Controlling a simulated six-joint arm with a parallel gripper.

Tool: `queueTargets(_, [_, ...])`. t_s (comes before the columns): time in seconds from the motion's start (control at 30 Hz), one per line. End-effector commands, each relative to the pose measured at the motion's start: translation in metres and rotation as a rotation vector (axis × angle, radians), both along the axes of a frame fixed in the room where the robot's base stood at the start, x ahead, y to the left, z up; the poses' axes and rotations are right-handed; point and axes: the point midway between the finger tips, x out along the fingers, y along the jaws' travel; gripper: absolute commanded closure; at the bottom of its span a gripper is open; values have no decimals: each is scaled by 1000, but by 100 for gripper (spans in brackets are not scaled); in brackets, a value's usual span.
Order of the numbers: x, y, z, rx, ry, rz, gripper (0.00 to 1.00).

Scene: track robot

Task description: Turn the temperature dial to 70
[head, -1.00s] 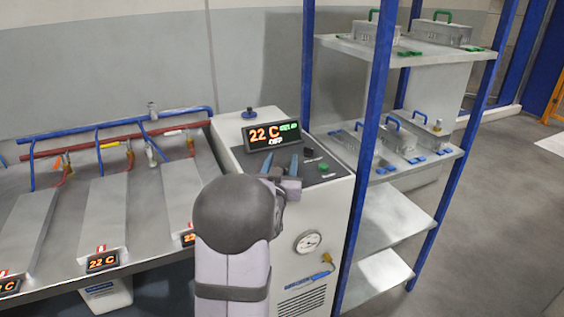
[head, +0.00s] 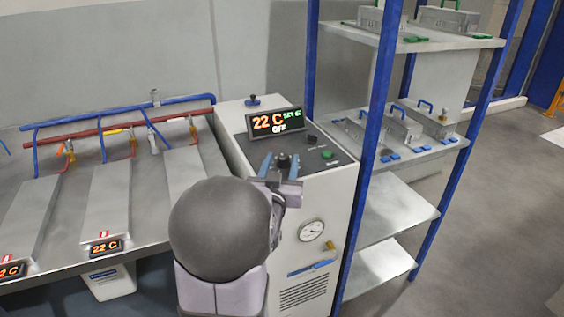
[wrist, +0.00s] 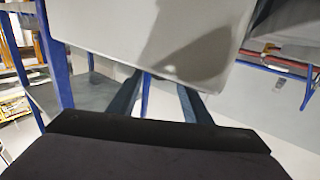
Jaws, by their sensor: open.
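A black dial (head: 283,161) shows between the two blue fingertips of my gripper (head: 280,168). The gripper is open; I cannot tell whether either finger touches the dial. In the wrist view the fingers (wrist: 158,90) are apart below a large pale surface, and no dial shows between them.
A small black knob (head: 312,139) and a green button (head: 327,154) sit to the right on the panel. A blue-framed shelf rack (head: 372,110) stands close on the right. Heater plates with pipes (head: 110,190) lie to the left. A gauge (head: 312,230) is on the cabinet front.

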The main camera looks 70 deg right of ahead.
Motion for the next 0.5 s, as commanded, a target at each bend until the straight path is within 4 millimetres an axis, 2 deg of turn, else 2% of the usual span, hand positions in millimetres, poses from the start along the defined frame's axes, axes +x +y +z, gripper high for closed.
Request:
queueTargets(0.13, [-1,4,1,2,0,0,56])
queueTargets(0.4, [-8,36,1,2,1,-1,56])
queueTargets(0.5, [-9,38,-1,0,0,-1,56])
